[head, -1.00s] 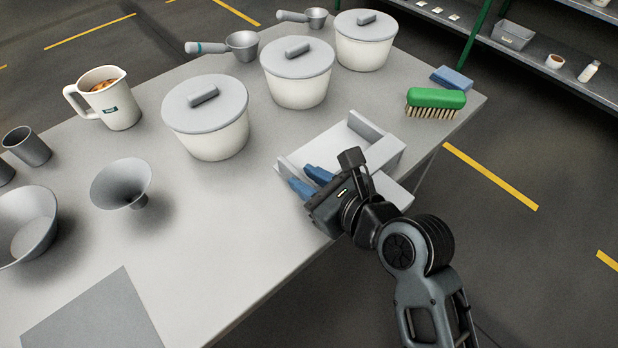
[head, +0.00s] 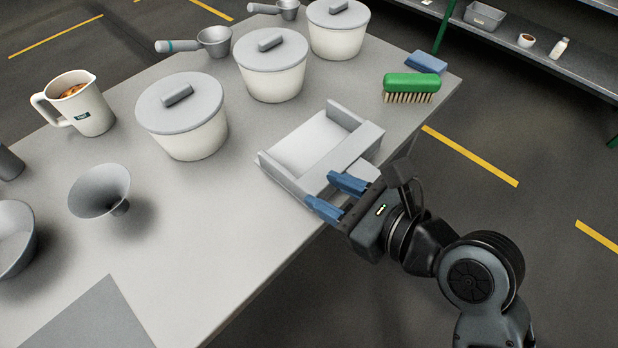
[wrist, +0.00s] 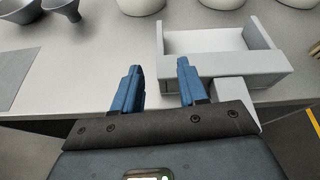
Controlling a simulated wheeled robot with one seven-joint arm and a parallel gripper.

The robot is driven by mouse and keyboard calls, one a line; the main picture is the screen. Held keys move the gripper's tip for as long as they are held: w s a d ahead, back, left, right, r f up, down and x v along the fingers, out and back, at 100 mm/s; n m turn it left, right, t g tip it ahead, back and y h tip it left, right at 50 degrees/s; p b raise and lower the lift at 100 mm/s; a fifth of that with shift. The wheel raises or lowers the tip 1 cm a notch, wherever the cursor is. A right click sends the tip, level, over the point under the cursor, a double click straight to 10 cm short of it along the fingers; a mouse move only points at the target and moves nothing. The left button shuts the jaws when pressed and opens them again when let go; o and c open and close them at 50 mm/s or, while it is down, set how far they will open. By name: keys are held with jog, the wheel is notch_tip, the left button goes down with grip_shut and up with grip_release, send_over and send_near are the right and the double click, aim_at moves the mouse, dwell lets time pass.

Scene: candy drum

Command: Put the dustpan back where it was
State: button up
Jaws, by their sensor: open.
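The dustpan (head: 312,143) is a pale grey open tray with low side walls and a thicker back wall. It lies flat on the table near the front right edge, and its stubby handle points toward my arm. It also shows in the wrist view (wrist: 232,66), right of the fingers. My gripper (head: 337,196) is open with blue fingers and nothing between them. It is beside the dustpan, at its near side by the handle, over the table's front edge.
Lidded pots (head: 182,125) stand behind the dustpan. A funnel (head: 99,190), a jug (head: 83,105) and a grey mat (head: 88,318) are on the left. The front middle of the table (head: 200,235) is clear.

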jog(key=shift+v, duration=1.2)
jog(key=s+d+f+n+t+h, duration=0.2)
jog(key=s+d+f+n+h, duration=0.1)
jog(key=s+d+n, duration=0.3)
jog(key=s+d+f+n+t+h, duration=0.25)
jog(key=s+d+h, duration=0.2)
jog(key=d, duration=0.35)
jog(key=s+d+r+n+t+h, duration=0.1)
jog(key=s+d+r+n, duration=0.1)
jog(key=s+n, duration=0.5)
jog(key=s+d+r+n+t+h, duration=0.1)
jog(key=s+d+r+n+h, duration=0.1)
jog(key=s+n, duration=0.6)
notch_tip(320, 180, up, 3)
jog(key=shift+s+d+f+n, duration=0.2)
jog(key=shift+s+d+n, duration=0.1)
jog(key=shift+d+n, duration=0.2)
